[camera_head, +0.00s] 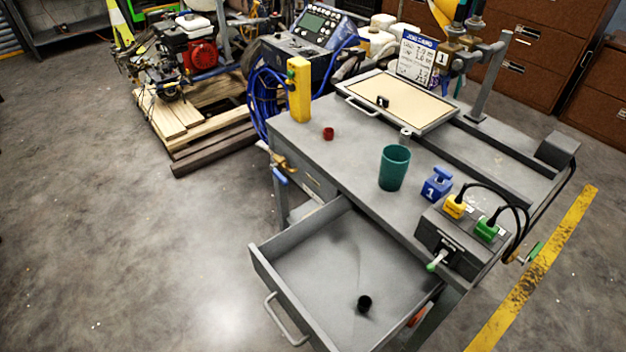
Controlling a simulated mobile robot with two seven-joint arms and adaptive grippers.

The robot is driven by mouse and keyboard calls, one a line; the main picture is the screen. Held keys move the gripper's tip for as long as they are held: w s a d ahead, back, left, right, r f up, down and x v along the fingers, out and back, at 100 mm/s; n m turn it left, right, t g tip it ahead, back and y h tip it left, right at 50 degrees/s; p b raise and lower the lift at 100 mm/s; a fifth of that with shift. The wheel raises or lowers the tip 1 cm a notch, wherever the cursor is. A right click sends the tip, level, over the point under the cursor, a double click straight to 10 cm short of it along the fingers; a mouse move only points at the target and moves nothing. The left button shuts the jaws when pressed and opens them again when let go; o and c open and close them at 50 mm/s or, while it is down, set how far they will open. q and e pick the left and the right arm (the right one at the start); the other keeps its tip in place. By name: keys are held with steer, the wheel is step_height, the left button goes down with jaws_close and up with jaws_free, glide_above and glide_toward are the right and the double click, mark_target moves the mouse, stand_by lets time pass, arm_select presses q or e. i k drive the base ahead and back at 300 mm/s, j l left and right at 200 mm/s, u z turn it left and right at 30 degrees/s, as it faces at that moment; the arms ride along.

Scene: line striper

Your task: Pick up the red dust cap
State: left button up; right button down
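The red dust cap (328,133) is a small red cylinder. It stands on the grey bench top (350,165), toward its left side, near the foot of a yellow block-shaped post (299,90). Nothing touches the cap, and its top and side both show. Neither of my grippers shows in the head view.
A teal cup (394,168) and a blue block marked 1 (437,184) stand right of the cap. A drawer (300,262) is open at the front, with a black cap (364,303) inside. A hinged tray (400,100) lies behind. Blue hose (262,100) hangs at left.

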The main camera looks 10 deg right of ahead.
mark_target(327, 133)
steer(key=z, duration=0.6)
steer(key=i+j+z, duration=0.15)
steer(key=j+z, duration=0.3)
steer(key=i+j+z, duration=0.1)
steer(key=j+z, duration=0.2)
steer(key=z, duration=0.15)
steer(key=j+z, duration=0.9)
steer(key=k+l, duration=0.05)
